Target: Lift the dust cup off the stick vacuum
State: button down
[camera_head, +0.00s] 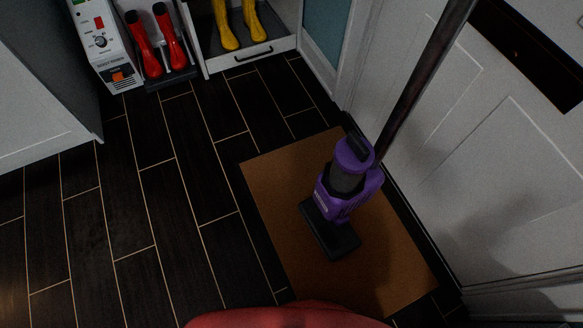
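The stick vacuum (373,183) is purple and stands on a brown mat in the head view, right of centre. Its black floor head (331,232) rests on the mat. Its long dark pole (425,80) slants up to the top right. The dust cup (348,177) sits in the front of the purple body, with a dark grey wall, a purple lid and a black handle on top. It is seated in the vacuum. My gripper is not in this view. A red rounded shape at the bottom edge cannot be made out for certain.
The brown mat (275,195) lies beside a white panelled door (440,140) close on the right. Red boots (160,45) and yellow boots (239,22) stand at the back, near a white machine (100,40). The dark tiled floor (130,200) left of the mat is clear.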

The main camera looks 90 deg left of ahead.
aim_at(353, 155)
jog(key=u, duration=2.75)
jog(key=k+j+u, duration=0.1)
jog(key=u, duration=0.25)
jog(key=k+j+u, duration=0.1)
jog(key=u, duration=0.25)
jog(key=j+u, duration=0.15)
jog(key=u, duration=0.2)
